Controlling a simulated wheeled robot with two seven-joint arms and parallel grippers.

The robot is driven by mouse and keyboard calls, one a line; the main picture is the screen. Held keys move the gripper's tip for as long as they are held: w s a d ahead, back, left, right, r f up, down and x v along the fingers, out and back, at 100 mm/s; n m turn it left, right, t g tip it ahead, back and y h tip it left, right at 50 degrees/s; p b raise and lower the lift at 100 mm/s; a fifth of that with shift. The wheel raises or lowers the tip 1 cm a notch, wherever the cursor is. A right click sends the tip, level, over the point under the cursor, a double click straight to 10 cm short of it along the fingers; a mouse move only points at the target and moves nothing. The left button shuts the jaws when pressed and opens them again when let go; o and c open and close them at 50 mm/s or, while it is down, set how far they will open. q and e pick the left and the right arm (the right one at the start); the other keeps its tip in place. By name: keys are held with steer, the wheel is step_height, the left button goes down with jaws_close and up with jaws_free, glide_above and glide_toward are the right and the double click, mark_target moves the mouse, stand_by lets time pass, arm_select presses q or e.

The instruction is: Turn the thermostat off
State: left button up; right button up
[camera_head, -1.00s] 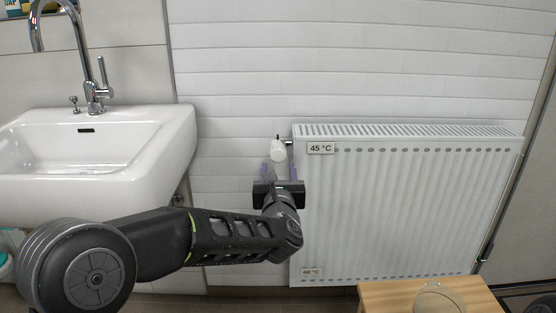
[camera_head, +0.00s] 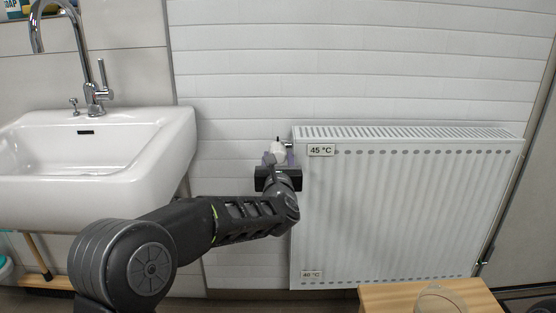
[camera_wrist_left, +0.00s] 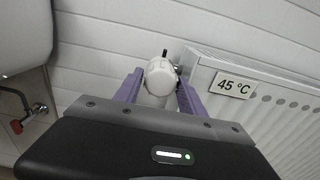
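The white thermostat knob (camera_head: 276,148) sits at the upper left corner of the white radiator (camera_head: 400,210). The knob also shows in the left wrist view (camera_wrist_left: 160,76), with a small dark pointer on its far side. A label on the radiator reads 45 °C (camera_head: 321,150). My left gripper (camera_head: 278,158) is open, with its purple fingers on either side of the knob. In the left wrist view the fingers (camera_wrist_left: 157,90) flank the knob; a gap shows on the left, and contact on the right is unclear. My right gripper is not in view.
A white sink (camera_head: 100,160) with a chrome tap (camera_head: 95,90) stands on the left. A wooden stool or table (camera_head: 385,298) with a clear round object is at the bottom right. A second label (camera_head: 311,275) is low on the radiator. The tiled wall behind is clear.

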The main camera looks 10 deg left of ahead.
arm_select(q)
steer(key=c, duration=0.9)
steer(key=shift+c, duration=0.2)
